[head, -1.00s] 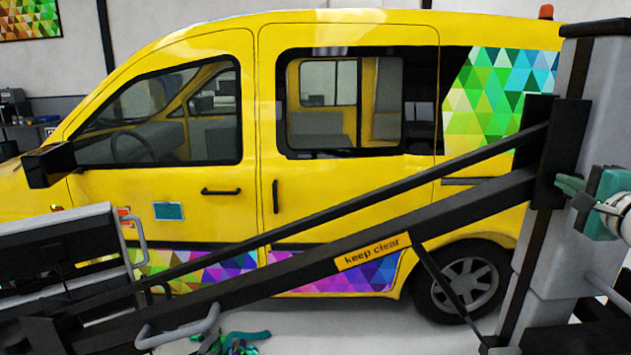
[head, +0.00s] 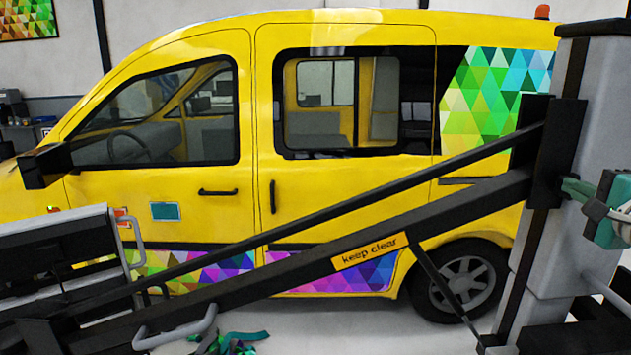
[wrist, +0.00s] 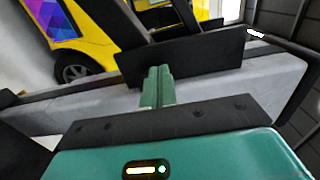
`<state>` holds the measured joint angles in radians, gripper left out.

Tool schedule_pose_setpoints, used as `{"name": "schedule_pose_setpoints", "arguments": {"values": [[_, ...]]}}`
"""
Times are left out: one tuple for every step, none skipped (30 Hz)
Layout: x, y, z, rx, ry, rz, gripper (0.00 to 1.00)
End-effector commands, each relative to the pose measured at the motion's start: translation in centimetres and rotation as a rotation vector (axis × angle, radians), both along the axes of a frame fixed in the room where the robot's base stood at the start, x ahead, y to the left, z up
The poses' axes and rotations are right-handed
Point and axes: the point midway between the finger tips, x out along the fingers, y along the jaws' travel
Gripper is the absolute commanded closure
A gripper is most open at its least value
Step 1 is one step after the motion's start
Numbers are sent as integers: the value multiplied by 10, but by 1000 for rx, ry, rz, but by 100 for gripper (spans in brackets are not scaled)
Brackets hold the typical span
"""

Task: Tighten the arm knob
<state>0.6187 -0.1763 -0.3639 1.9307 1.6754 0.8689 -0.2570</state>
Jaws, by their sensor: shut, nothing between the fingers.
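My gripper (head: 569,187) is at the right edge of the head view, its green fingers pointing left toward the grey column. In the wrist view the two fingers (wrist: 157,82) lie side by side, shut and empty, with their tips near a black bracket (wrist: 205,62). I cannot tell whether the tips touch it. The column (head: 560,230) carries a sloping black arm (head: 300,270) labelled "keep clear". I cannot make out the arm knob in either view; the bracket's far side and the area behind my fingers are hidden.
A yellow van (head: 230,130) with colourful triangle wrap stands behind the arm. A grey box with a handle (head: 60,260) is at the lower left. The black arm crosses most of the foreground.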

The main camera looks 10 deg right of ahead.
Motion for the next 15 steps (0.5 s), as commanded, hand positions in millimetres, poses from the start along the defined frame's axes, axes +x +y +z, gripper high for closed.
{"name": "schedule_pose_setpoints", "arguments": {"values": [[-6,1,0,1,0,-1,100],[-9,1,0,1,0,-1,100],[-13,2,0,0,0,0,100],[-17,2,0,0,-1,0,100],[-19,3,0,1,-1,1,100],[-22,3,0,1,0,1,100],[-24,3,0,1,0,1,100],[-26,3,-1,1,1,1,100],[-26,3,-1,1,1,1,100],[-27,3,-1,1,1,1,100],[-27,3,-1,1,1,1,100],[-27,3,-1,1,1,1,100],[-27,3,-1,1,1,1,100],[-27,3,-1,1,1,1,100],[-27,3,-1,1,1,1,100]]}}
